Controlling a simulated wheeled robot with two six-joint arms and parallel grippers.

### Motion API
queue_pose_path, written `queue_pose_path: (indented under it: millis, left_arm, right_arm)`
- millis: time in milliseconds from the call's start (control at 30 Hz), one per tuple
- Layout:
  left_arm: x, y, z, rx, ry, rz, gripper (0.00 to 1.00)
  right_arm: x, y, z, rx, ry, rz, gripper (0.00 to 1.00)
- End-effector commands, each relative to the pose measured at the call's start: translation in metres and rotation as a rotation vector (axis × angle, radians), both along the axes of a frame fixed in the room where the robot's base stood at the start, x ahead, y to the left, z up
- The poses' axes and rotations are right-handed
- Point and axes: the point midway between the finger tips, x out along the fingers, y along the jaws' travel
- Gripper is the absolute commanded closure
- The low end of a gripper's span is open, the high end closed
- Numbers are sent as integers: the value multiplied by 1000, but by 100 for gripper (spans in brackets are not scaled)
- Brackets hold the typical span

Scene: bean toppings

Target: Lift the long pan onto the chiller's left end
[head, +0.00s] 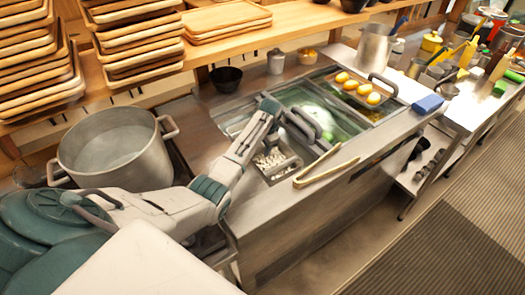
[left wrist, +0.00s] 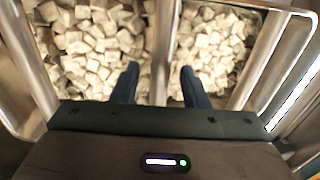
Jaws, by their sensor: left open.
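A metal pan (head: 292,166) filled with pale cubes (head: 268,160) sits in the near left part of the chiller (head: 345,148), partly hidden by my left arm. In the left wrist view, white cubes (left wrist: 92,42) fill the space on both sides of a narrow metal bar (left wrist: 163,40). My left gripper (left wrist: 158,78) is open above the cubes, its two dark fingers on either side of this bar and apart from it. Its fingertips are hard to make out in the head view. My right gripper is not in view.
Wooden tongs (head: 325,167) lie on the chiller's front edge. A tray of yellow items (head: 340,92) and a blue block (head: 428,104) are to the right. A large pot (head: 110,165) stands at left. A dark bowl (head: 226,79) and a lidded canister (head: 276,62) stand behind.

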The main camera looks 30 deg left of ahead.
Motion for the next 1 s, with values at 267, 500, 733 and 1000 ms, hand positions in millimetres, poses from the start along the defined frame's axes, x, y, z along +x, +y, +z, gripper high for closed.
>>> queue_pose_path:
  millis: [267, 500, 733, 1000]
  left_arm:
    - [0, 2, -12, 0, 0, 0, 59]
    - [0, 2, -12, 0, 0, 0, 89]
    - [0, 2, -12, 0, 0, 0, 100]
    - [0, 2, -12, 0, 0, 0, 100]
  right_arm:
    - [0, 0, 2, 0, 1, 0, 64]
    - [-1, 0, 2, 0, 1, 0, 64]
    - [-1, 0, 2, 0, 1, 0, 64]
    - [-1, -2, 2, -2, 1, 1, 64]
